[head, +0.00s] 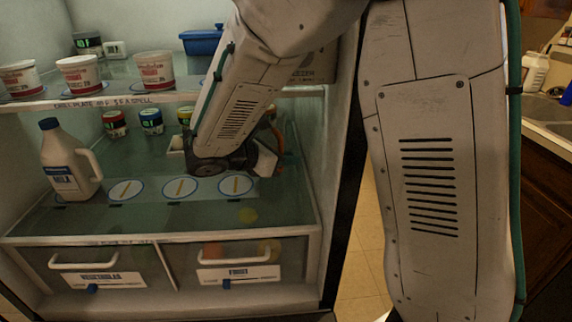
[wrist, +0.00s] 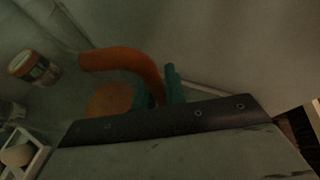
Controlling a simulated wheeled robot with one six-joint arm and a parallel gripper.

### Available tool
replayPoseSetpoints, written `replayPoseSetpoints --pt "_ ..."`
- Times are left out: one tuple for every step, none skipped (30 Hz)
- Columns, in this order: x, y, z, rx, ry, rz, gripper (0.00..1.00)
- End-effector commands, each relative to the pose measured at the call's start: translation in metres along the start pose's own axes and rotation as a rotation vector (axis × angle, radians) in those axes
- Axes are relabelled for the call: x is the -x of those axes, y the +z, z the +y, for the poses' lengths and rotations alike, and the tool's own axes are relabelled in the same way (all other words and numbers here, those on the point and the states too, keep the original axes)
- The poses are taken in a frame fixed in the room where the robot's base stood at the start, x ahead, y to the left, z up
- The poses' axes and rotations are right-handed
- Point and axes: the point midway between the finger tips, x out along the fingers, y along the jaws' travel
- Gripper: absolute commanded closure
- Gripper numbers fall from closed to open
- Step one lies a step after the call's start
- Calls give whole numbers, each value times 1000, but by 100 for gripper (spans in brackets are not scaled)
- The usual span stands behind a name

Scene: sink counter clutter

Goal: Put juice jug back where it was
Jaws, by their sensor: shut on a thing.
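The juice jug shows in the wrist view as an orange curved handle (wrist: 125,62) with a rounded orange part beside it. My gripper's teal fingers (wrist: 161,88) are shut on the handle. In the head view only a thin orange strip of the jug (head: 279,140) shows past my wrist, at the right side of the fridge's middle shelf; my arm hides the rest. I cannot tell whether the jug touches the shelf.
A white milk jug (head: 68,165) stands at the shelf's left. Small jars (head: 151,121) and a white egg tray (head: 176,146) are behind. Tubs (head: 80,75) stand on the shelf above. The fridge's right wall (head: 325,150) is close to my wrist. The front middle of the shelf is clear.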

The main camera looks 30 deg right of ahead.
Motion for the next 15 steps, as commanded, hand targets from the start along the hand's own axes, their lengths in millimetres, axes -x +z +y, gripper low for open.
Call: replayPoseSetpoints --pt "-3 -8 0 4 -1 -1 100" --pt "-5 -11 0 3 -1 -1 100" --pt "-6 -15 0 3 -1 0 100" --pt "-7 -17 0 2 0 0 100" --pt "-8 -18 0 1 0 0 100" --pt "-8 -18 0 -1 0 0 100" --pt "-7 -18 0 -1 0 0 100" --pt "-7 -18 0 -1 0 0 100" --pt "-7 -18 0 -1 0 0 100" --pt "-7 -18 0 -1 0 0 100" --pt "-7 -18 0 -1 0 0 100" --pt "-8 -18 0 -1 0 0 100" --pt "-8 -19 0 -1 0 0 100" --pt "-8 -20 0 0 0 0 100" --pt "-9 -21 0 0 0 0 85"
